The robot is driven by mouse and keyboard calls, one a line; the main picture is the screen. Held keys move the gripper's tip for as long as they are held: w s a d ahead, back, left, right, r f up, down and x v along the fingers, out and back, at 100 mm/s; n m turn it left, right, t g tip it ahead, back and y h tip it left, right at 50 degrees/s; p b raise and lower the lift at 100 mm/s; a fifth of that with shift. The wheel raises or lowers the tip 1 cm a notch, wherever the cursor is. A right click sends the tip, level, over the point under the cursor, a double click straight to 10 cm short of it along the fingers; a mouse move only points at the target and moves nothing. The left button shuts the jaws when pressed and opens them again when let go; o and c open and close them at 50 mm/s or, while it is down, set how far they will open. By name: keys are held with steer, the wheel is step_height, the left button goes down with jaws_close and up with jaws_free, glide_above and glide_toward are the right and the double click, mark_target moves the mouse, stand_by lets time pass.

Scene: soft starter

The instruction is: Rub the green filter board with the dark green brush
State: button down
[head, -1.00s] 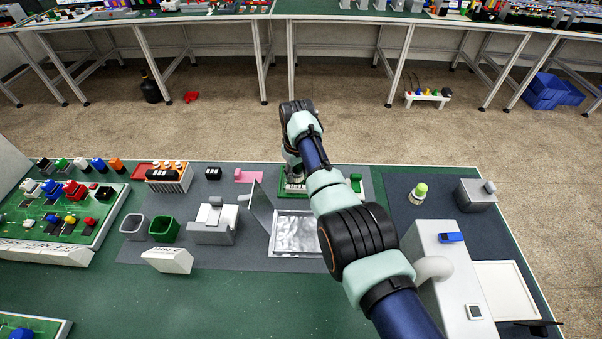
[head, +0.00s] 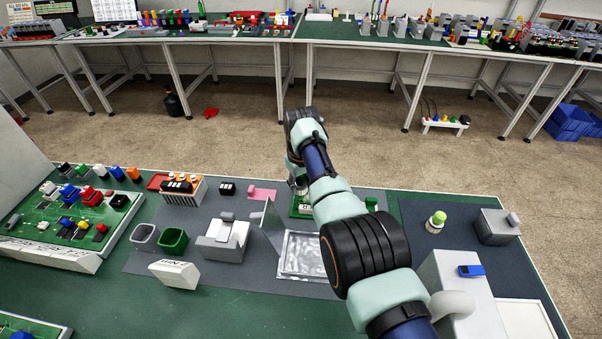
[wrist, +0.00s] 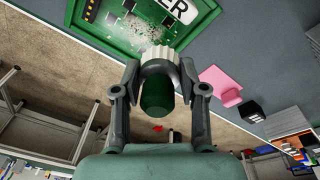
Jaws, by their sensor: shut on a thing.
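The green filter board (wrist: 90,32) fills the top of the wrist view, with a white label lettered "ER" and pale specks scattered on it. In the head view the board (head: 370,205) is mostly hidden behind my arm. My gripper (wrist: 159,78) is shut on the dark green brush (wrist: 157,97), one finger on each side of its handle. In the head view my gripper (head: 297,184) is above the board's far part.
A grey box with a raised lid (head: 305,266) stands in front of the board. A pink block (head: 262,193) lies left of it. A light green brush (head: 436,222) stands on the dark mat at right, beside a grey box (head: 496,227).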

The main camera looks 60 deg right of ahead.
mark_target(307, 198)
steer(key=f, duration=0.1)
steer(key=f+p, duration=0.1)
steer(key=f, duration=0.1)
steer(key=shift+s+d+f, duration=0.2)
steer(key=shift+s+f, duration=0.05)
steer(key=shift+s, duration=0.1)
steer(key=s+p, duration=0.1)
steer(key=p, duration=0.1)
steer(key=shift+s+f+p, duration=0.15)
steer(key=shift+s+p, duration=0.05)
steer(key=shift+p, duration=0.1)
steer(key=shift+s+d+f+p, duration=0.2)
steer(key=shift+f+p, duration=0.1)
steer(key=shift+p, duration=0.25)
steer(key=shift+s+r+p, duration=0.2)
steer(key=shift+r+p, duration=0.05)
steer(key=shift+p, duration=0.35)
steer(key=s+d+p, duration=0.1)
steer(key=s+p, duration=0.1)
steer(key=shift+s+d+r+p, duration=0.2)
steer(key=shift+s+d+p, duration=0.15)
steer(key=shift+d+p, duration=0.05)
steer(key=shift+s+f, duration=0.2)
step_height(307, 198, up, 6)
steer(key=p, duration=0.5)
steer(key=shift+w+r+p, duration=0.1)
steer(key=shift+r+p, duration=0.1)
steer(key=shift+p, duration=0.1)
